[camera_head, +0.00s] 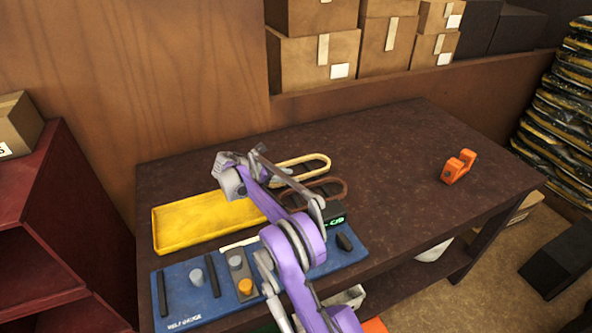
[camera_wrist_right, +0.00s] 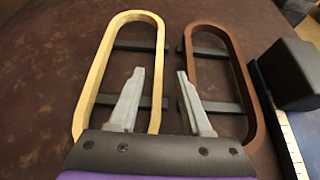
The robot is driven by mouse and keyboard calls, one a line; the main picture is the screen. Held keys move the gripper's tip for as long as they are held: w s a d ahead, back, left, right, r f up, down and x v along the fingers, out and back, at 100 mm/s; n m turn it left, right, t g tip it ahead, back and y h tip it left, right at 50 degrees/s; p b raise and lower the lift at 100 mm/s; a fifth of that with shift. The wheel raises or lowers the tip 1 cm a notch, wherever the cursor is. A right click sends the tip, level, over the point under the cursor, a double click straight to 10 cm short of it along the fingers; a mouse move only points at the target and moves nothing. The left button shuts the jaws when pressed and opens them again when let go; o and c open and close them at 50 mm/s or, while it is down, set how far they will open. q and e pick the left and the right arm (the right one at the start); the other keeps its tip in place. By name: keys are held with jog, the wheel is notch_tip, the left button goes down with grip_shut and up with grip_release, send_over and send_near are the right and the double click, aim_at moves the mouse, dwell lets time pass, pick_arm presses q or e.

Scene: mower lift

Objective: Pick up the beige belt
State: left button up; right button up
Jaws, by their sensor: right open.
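The beige belt (camera_head: 304,159) is a long narrow loop on the dark table, partly hidden by my right arm in the head view. In the right wrist view the beige belt (camera_wrist_right: 97,75) lies at left, around dark bars. My right gripper (camera_wrist_right: 160,71) is open and empty. Its left finger shows over the inside of the beige loop and its right finger over the gap towards the brown belt (camera_wrist_right: 240,80), so the beige loop's right strand shows between them. I cannot tell the fingers' height. My left gripper is out of view.
The brown belt is close beside the beige one. A yellow tray (camera_head: 200,224) and a blue gauge board (camera_head: 185,310) with pegs lie nearer the front. An orange part (camera_head: 459,167) sits at right. The table between it and the belts is clear. Boxes (camera_head: 315,62) stand behind.

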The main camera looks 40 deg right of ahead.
jog(key=x, duration=0.3)
jog(key=shift+d+r, duration=0.1)
jog(key=shift+d, duration=0.05)
grip_shut()
